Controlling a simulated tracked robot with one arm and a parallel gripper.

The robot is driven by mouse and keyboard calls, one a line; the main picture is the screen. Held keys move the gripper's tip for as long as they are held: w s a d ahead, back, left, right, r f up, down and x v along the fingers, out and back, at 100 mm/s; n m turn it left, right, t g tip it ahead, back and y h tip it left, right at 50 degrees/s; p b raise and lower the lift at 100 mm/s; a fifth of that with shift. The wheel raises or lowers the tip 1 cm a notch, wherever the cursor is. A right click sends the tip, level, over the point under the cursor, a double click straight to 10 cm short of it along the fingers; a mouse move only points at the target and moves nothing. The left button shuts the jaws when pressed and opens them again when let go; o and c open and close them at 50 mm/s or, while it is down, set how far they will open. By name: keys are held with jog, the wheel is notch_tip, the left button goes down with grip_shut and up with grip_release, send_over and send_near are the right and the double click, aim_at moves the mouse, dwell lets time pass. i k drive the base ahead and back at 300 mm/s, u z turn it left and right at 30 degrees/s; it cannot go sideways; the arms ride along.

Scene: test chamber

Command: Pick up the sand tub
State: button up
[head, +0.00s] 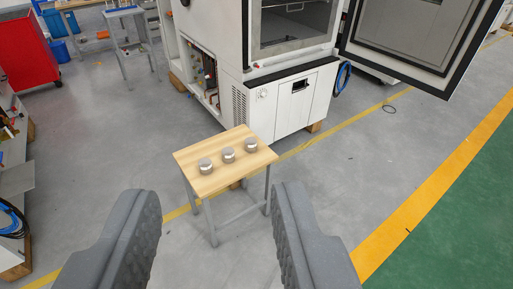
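Three small round lidded tubs stand in a slanting row on a small wooden-topped table (240,176). They are a left tub (205,166), a middle tub (228,155) and a right tub (251,145). All look alike, grey-silver with paler tops. I cannot tell from here which one holds sand. My gripper (215,225) is open and empty, its two grey padded fingers wide apart in the foreground. The table and tubs appear beyond the fingertips, between and above them, and nothing touches them.
A large white test chamber (290,105) stands right behind the table, with its door (415,35) swung open at upper right. A red cabinet (28,50) and a workbench stand at left. Grey floor (340,180) is clear right of the table.

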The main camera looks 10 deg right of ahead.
aim_at(250, 143)
jog(key=z, duration=0.05)
jog(key=i, duration=2.25)
jog(key=u, duration=0.4)
